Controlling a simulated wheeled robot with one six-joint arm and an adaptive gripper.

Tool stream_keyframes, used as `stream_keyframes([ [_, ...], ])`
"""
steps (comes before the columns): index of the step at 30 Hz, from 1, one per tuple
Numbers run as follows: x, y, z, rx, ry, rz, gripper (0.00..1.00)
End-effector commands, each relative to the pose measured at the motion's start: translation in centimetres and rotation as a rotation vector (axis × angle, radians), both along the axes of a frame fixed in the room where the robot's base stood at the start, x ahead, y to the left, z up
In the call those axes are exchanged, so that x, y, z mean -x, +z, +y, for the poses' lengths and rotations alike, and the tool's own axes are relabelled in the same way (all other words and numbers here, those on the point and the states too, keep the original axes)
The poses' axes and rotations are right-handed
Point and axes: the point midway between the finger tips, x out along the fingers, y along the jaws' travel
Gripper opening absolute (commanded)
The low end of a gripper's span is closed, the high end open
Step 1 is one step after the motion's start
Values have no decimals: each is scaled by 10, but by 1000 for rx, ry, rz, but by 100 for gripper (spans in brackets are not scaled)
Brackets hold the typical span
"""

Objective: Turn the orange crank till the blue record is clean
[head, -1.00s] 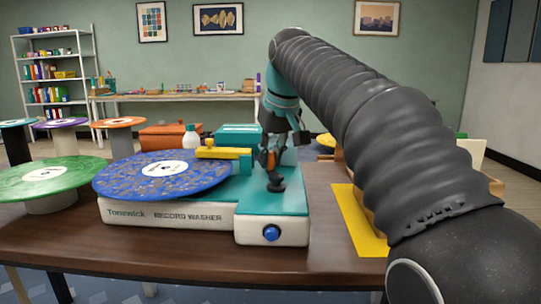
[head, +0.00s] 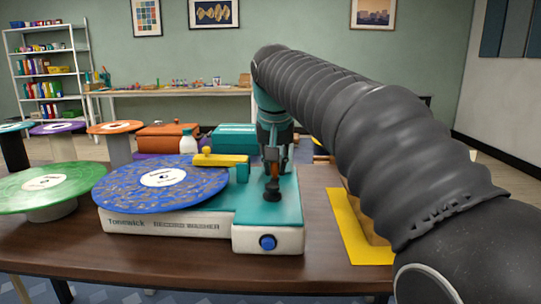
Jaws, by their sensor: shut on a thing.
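The blue record (head: 205,188) lies on the record washer (head: 165,222), with brownish-grey specks spread over its blue surface around a white label. The yellow arm (head: 222,160) of the washer reaches over the record's back edge. My gripper (head: 274,172) points down over the teal right part of the washer, shut on the orange crank (head: 284,166). Only a small bit of orange shows between the dark fingers; the rest of the crank is hidden. A black knob-like base (head: 271,195) shows just below the fingers.
A blue button (head: 267,242) is on the washer's front. A green record (head: 45,182) stands at left, and a yellow mat (head: 355,235) lies at right. A white bottle (head: 188,142), an orange box (head: 165,136) and a teal box (head: 235,137) are behind the washer.

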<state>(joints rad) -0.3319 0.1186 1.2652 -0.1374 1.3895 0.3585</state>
Motion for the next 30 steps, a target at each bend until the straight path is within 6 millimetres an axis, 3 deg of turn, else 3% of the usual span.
stream_keyframes([
  [15, 5, 1, -12, 1, -326, 1, 0],
  [30, 6, 0, -14, 0, -386, 1, 0],
])
